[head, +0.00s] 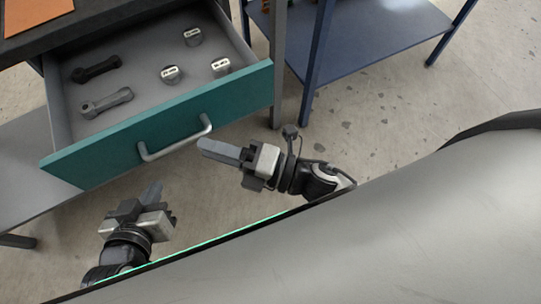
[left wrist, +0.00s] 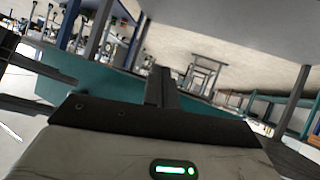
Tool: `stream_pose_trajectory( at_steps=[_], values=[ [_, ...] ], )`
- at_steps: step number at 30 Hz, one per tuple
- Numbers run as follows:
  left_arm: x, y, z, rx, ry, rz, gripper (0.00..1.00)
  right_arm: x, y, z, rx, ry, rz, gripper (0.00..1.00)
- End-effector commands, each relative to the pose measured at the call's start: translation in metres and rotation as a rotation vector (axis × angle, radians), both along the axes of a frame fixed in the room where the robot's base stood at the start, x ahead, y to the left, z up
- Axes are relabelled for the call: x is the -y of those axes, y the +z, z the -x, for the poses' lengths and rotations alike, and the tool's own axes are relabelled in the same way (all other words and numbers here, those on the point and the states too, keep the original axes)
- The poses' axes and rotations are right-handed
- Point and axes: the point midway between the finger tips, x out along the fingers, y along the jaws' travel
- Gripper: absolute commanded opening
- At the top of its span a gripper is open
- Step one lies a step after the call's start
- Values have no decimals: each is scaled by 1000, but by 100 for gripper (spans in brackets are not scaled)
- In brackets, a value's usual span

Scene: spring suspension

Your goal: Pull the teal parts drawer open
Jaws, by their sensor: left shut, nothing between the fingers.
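The teal parts drawer (head: 225,100) stands pulled out from under the dark bench top in the head view, with its grey inside showing. Its pale bar handle (head: 176,144) is bare. My left gripper (head: 153,192) is shut and empty, below and apart from the drawer front. My right gripper (head: 203,147) is just right of the handle, with its fingers pointing left; I see no grip on the handle, and one finger may hide the other. In the left wrist view, the teal front (left wrist: 100,83) lies behind my left fingers (left wrist: 160,85).
The drawer holds two dark arm-shaped parts (head: 96,69) (head: 107,102) and three small grey cylinders (head: 171,74). A blue shelf unit (head: 375,45) stands to the right. Bare concrete floor (head: 370,120) lies between it and my body.

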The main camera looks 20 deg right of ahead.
Motion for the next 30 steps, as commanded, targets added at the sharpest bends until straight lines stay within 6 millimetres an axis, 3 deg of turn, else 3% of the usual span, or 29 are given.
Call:
stream_pose_trajectory(
  at_steps=[6,12,18,30],
  values=[
    [0,-6,1,6,-2,-1,0,43,-10,34,-3,1,3,34],
    [1,-2,-1,20,-3,0,0,69,-13,54,-3,0,0,34],
    [1,-2,-1,21,-6,-2,0,80,-14,61,1,1,1,34],
    [1,-3,0,19,-7,-1,0,80,-13,62,1,0,0,34]
  ],
)
